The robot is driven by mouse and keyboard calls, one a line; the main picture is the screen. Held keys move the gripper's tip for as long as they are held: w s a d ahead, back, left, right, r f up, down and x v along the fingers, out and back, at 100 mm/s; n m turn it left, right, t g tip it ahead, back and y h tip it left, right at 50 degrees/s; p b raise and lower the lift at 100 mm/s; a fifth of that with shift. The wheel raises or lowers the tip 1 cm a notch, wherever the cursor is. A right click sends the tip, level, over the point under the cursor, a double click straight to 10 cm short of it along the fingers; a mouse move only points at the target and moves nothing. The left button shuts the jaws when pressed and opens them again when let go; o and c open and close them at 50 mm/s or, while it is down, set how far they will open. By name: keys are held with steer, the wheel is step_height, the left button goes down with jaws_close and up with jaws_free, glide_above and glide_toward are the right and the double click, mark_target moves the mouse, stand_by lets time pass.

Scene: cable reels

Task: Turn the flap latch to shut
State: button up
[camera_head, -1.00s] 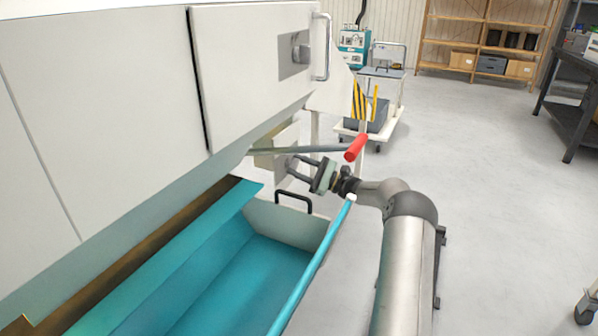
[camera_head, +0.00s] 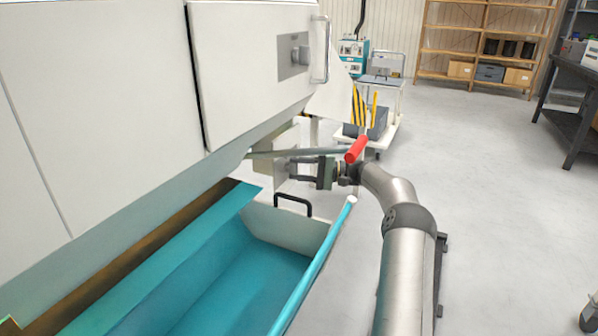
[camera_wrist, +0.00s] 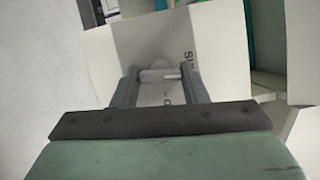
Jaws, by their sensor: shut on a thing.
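The flap latch (camera_wrist: 160,75) is a small pale grip on a light plate (camera_wrist: 210,45) in the wrist view. Dark lettering on the plate is partly covered. My gripper (camera_wrist: 160,78) has its two grey fingers on either side of the latch and is shut on it. In the head view, my gripper (camera_head: 289,168) reaches left to the pale plate (camera_head: 263,167) under the white machine body. The fingers hide most of the latch there.
A grey lever with a red grip (camera_head: 356,149) passes just above my gripper. A teal tray (camera_head: 215,275) with a black handle (camera_head: 293,203) and a teal bar (camera_head: 315,265) lie below. The white machine (camera_head: 95,90) fills the left.

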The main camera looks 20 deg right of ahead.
steer(key=shift+n+h, duration=0.3)
steer(key=shift+n, duration=0.3)
steer(key=o, duration=1)
steer(key=shift+c, duration=0.2)
steer(key=shift+d, duration=0.1)
steer(key=p+v, duration=0.4)
steer(key=v, duration=1.3)
steer(key=shift+d+r+p, duration=0.15)
steer(key=shift+d+p, duration=0.05)
steer(key=shift+p, duration=0.2)
steer(key=shift+w, duration=0.1)
